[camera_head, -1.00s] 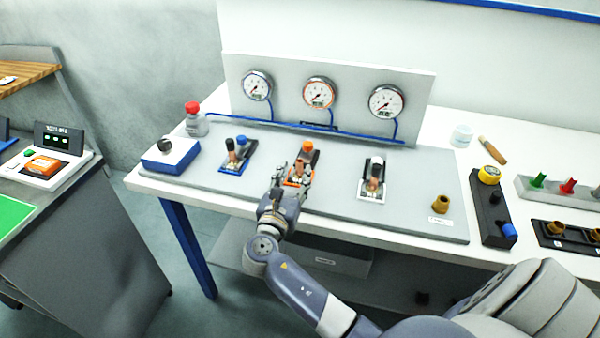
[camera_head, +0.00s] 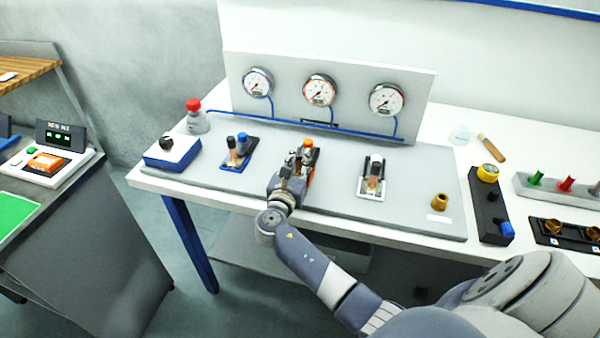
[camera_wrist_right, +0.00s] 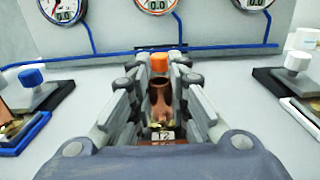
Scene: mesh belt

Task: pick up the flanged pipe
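A copper-brown pipe (camera_wrist_right: 159,100) with a wider rim stands at the middle station, in front of an orange knob (camera_wrist_right: 159,62); I take it to be the flanged pipe. My right gripper (camera_wrist_right: 162,78) reaches over this station, with one finger on each side of the pipe. The fingers look open, and I cannot tell whether they touch it. In the head view my right gripper (camera_head: 298,160) hides most of the pipe, with the orange knob (camera_head: 308,143) just beyond. A small tag reading 12 (camera_wrist_right: 160,135) shows below the pipe. My left gripper is out of view.
The blue-framed station (camera_head: 236,155) is left of my gripper, the white one (camera_head: 373,180) right. A gauge panel (camera_head: 285,95) with blue tubing stands behind. A brass fitting (camera_head: 440,201) and a black block with a yellow knob (camera_head: 490,205) lie farther right.

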